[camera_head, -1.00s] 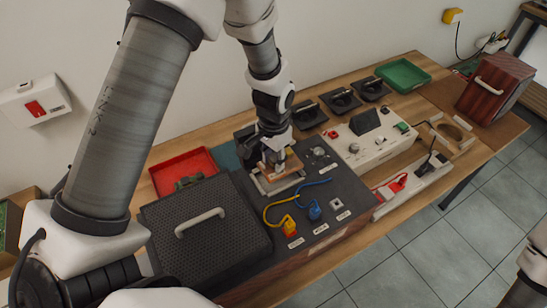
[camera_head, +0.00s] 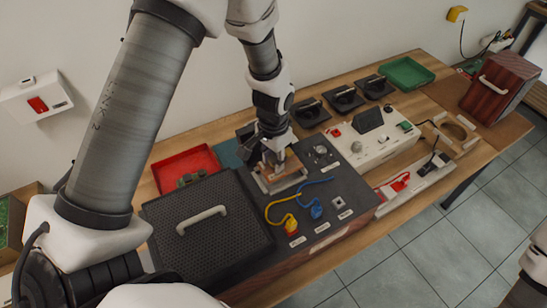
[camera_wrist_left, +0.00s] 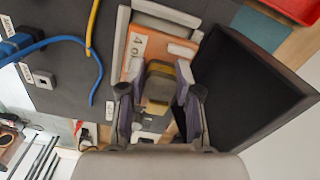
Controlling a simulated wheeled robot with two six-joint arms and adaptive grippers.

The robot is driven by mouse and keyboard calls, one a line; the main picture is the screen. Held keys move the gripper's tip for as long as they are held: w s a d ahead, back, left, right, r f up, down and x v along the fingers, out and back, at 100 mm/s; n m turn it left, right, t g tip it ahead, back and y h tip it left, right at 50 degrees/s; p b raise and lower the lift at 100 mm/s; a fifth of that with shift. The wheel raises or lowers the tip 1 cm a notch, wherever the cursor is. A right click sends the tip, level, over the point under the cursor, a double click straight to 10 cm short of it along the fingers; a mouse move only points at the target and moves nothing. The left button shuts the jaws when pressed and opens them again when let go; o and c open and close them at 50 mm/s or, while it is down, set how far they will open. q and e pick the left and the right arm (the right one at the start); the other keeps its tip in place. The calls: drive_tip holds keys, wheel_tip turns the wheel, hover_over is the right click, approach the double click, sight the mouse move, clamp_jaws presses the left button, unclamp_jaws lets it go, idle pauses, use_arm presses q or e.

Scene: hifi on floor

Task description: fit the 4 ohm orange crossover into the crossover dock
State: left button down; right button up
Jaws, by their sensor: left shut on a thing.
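My left gripper (camera_head: 276,158) is shut on the orange crossover (camera_head: 277,174), seen from above at the crossover dock on the dark panel. In the left wrist view the crossover (camera_wrist_left: 138,45) shows its orange board with a "4" label. The fingers (camera_wrist_left: 158,97) grip the yellow and dark block on its middle. The grey rim of the crossover dock (camera_wrist_left: 122,32) runs along the board's left and far sides. The board lies over the dock, roughly in line with it. I cannot tell whether it is fully seated. The fingers hide part of the board. My right gripper is not in view.
A black perforated grille with a handle (camera_head: 203,240) lies left of the dock. Yellow and blue cables (camera_head: 302,200) lie close in front of it. A red tray (camera_head: 165,177), a white control unit (camera_head: 375,146), a green tray (camera_head: 405,74) and a wooden speaker box (camera_head: 497,82) stand around.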

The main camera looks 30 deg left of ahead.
sight(273, 169)
use_arm(q)
drive_tip(key=shift+f+b, duration=1.35)
drive_tip(key=shift+f, duration=1.2)
drive_tip(key=c, duration=0.7)
unclamp_jaws()
drive_tip(key=shift+c, duration=0.2)
drive_tip(key=shift+d+r, duration=0.1)
drive_tip(key=shift+w+r, duration=0.1)
drive_tip(key=shift+r, duration=0.15)
wheel_tip(273, 169, up, 11)
drive_tip(key=shift+r, duration=0.2)
